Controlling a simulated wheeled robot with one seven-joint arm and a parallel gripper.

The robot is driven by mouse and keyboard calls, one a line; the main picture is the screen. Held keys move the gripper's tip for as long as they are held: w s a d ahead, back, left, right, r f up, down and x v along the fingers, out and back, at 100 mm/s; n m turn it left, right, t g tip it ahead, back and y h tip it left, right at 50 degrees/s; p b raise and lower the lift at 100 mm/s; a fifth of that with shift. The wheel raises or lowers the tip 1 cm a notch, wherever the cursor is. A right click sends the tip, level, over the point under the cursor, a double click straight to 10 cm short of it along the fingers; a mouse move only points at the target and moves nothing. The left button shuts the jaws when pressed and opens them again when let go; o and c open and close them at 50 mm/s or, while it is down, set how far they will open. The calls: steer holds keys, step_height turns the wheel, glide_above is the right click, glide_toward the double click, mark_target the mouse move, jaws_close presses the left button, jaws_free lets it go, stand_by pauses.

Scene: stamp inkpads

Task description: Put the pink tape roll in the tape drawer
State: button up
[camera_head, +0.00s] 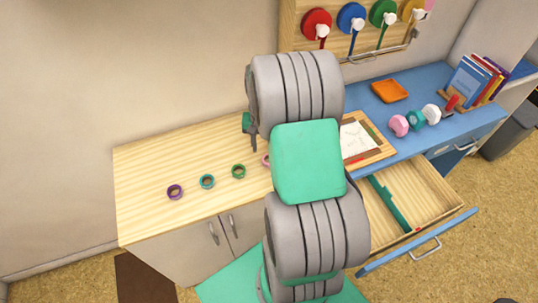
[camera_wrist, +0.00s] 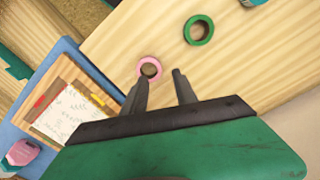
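The pink tape roll (camera_wrist: 149,68) lies flat on the light wood tabletop. In the head view only its edge (camera_head: 266,160) shows beside my arm. My gripper (camera_wrist: 160,78) is open in the wrist view, its two dark fingers apart. The left fingertip is close to the pink roll in the picture; the right one is over bare wood. I cannot tell the height above the table. Nothing is between the fingers. My arm hides most of the gripper in the head view. An open drawer (camera_head: 427,180) with a teal divider inside juts out below the blue desk at the right.
Green (camera_head: 238,171), teal (camera_head: 207,181) and purple (camera_head: 175,192) rolls lie left of the pink one. A wood board with paper (camera_head: 359,138) lies on the blue desk (camera_head: 440,82). Stamps, an orange tray (camera_head: 390,90) and books stand farther right. The table's left part is clear.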

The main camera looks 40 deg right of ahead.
mark_target(263, 158)
step_height(263, 158, down, 6)
steer(key=shift+f+p, duration=0.15)
steer(key=shift+p, duration=0.7)
steer(key=shift+c, duration=0.4)
jaws_close()
